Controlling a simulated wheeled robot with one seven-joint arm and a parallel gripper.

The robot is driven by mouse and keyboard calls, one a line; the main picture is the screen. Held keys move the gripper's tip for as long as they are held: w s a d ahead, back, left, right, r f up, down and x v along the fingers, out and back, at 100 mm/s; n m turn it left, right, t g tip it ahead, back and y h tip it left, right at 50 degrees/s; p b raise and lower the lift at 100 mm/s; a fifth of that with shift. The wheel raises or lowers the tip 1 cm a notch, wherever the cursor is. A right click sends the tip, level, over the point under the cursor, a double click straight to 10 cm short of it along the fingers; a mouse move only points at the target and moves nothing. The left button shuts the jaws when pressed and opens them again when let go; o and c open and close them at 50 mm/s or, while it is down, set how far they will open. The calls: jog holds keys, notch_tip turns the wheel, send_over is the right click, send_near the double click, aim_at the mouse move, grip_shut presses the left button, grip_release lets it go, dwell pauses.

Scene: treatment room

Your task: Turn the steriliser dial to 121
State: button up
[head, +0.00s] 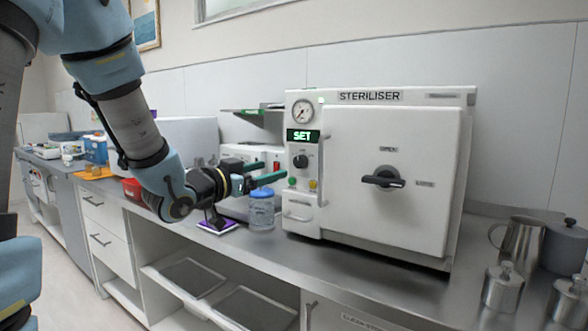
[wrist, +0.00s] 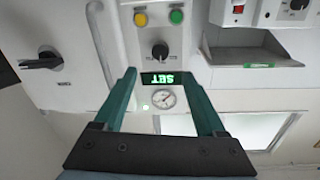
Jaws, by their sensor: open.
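The steriliser (head: 395,155) is a white box on the steel counter. Its black dial (head: 300,161) sits on the left panel, below a lit green display (head: 303,136) reading SET. The wrist view shows the dial (wrist: 160,50) upside down, beyond and between my fingertips. I cannot read the dial's scale or pointer setting. My gripper (head: 273,171) has green fingers, open and empty, just left of the panel in the head view. The fingers (wrist: 161,78) stand apart in the wrist view and do not appear to touch the dial.
A gauge (head: 303,111) is above the display; yellow (head: 313,184) and green (head: 292,181) buttons are below the dial. A vertical door handle (head: 324,165) and black latch (head: 382,179) are to the right. A blue-lidded jar (head: 262,212) stands under my gripper. A steel jug (head: 518,245) stands right.

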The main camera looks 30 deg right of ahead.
aim_at(298, 162)
jog(key=p+x, duration=0.2)
jog(key=x, duration=0.8)
jog(key=shift+w+d, duration=0.2)
jog(key=shift+d, duration=0.05)
jog(key=shift+c, duration=0.3)
grip_shut()
